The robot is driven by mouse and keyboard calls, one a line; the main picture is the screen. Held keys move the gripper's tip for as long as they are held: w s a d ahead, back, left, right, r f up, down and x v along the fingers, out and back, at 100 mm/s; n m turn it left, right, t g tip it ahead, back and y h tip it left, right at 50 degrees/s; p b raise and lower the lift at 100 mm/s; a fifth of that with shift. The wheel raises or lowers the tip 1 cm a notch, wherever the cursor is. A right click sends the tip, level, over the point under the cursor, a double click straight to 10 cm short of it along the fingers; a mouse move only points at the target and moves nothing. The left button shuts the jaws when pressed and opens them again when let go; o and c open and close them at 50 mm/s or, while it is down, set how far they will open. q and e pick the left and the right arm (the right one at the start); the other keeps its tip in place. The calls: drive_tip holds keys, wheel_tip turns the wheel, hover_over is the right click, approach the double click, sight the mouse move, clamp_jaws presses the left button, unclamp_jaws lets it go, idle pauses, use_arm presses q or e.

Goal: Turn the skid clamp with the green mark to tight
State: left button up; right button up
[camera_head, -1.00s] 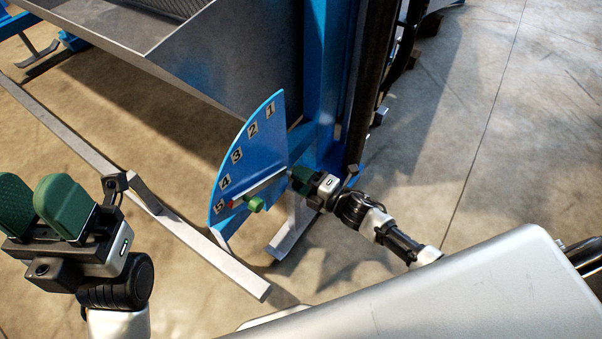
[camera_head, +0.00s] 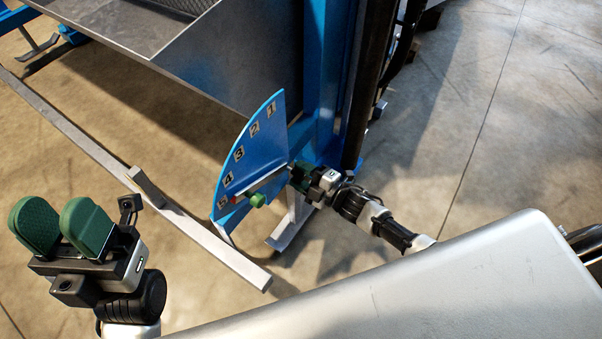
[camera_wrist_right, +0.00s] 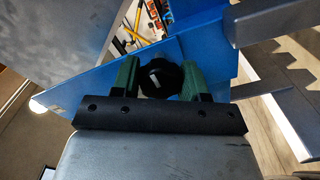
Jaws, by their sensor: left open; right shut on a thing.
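A blue quadrant plate (camera_head: 262,148) with numbers 1 to 5 stands beside the blue post. A grey pointer arm (camera_head: 262,184) with a red tip and a green knob (camera_head: 257,200) lies across it, its tip near 5. My right gripper (camera_head: 293,176) is at the plate's pivot corner. In the right wrist view its green fingers are shut on a black round knob (camera_wrist_right: 165,79) with a pale bar on its face. I cannot make out a green mark on this knob. My left gripper (camera_head: 63,222) is open and empty at the lower left, away from the plate.
A grey metal tray (camera_head: 215,65) is above and behind the plate. A long grey floor rail (camera_head: 195,230) runs below it. A blue post (camera_head: 320,90) rises right behind my right gripper.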

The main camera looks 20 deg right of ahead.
drive_tip(key=o, duration=0.9)
drive_tip(key=shift+o, duration=0.2)
drive_tip(key=shift+d, duration=0.1)
drive_tip(key=p+v, duration=0.3)
drive_tip(key=v, duration=0.7)
drive_tip(key=shift+s+d, duration=0.25)
drive_tip(key=shift+s, duration=0.05)
